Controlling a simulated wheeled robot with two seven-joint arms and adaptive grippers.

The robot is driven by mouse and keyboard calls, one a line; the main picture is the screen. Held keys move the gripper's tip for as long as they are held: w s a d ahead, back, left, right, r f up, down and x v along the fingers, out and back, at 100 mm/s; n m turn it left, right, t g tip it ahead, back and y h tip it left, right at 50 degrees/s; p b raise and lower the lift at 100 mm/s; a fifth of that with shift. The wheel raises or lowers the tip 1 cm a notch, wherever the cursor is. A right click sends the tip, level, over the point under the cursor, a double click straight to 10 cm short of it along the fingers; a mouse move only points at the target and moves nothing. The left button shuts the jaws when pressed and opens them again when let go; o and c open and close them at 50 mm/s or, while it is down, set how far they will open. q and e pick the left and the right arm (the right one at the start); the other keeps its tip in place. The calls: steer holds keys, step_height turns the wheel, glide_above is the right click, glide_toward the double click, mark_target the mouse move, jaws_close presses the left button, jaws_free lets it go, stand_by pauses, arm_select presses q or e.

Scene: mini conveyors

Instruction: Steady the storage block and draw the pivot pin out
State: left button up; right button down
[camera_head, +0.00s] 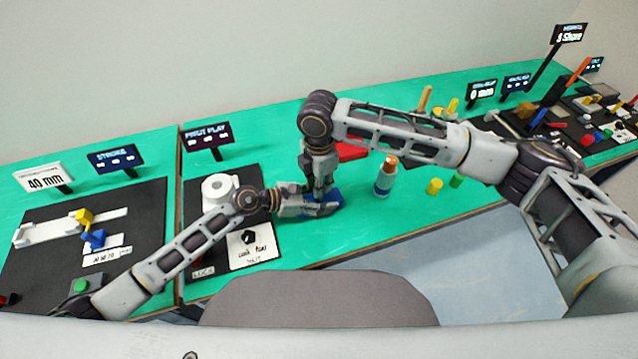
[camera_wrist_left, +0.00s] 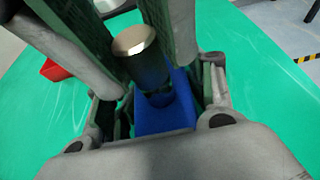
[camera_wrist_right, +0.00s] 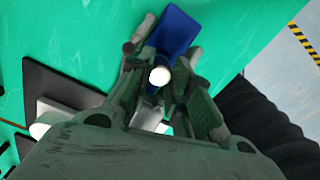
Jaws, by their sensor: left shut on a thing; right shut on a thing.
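The blue storage block (camera_head: 336,199) stands on the green table in the head view. My left gripper (camera_head: 320,206) is shut on it from the left; in the left wrist view its fingers lie on both sides of the blue block (camera_wrist_left: 168,120). The pivot pin (camera_wrist_left: 138,45) stands up from the block, with a bright metal top and a dark shaft whose lower end meets the block. My right gripper (camera_head: 318,192) comes down from above and is shut on the pin. In the right wrist view the pin's pale round end (camera_wrist_right: 159,76) shows between its fingers. How deep the pin sits is hidden.
A red tray (camera_head: 350,151) lies just behind the grippers. A white ring-shaped part (camera_head: 218,188) and a nut card (camera_head: 252,246) lie to the left. The table's front edge is close.

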arm_select(q)
steer(key=shift+s+f, duration=0.2)
steer(key=shift+f, duration=0.2)
arm_select(e)
steer(key=shift+r, duration=2.8)
arm_select(q)
steer(key=o, duration=1.1)
steer(key=shift+o, duration=0.5)
steer(key=shift+w+r, duration=0.1)
steer(key=shift+r, duration=0.05)
steer(key=shift+r, duration=0.1)
steer(key=shift+a+r, duration=0.1)
steer(key=shift+v, duration=5.85)
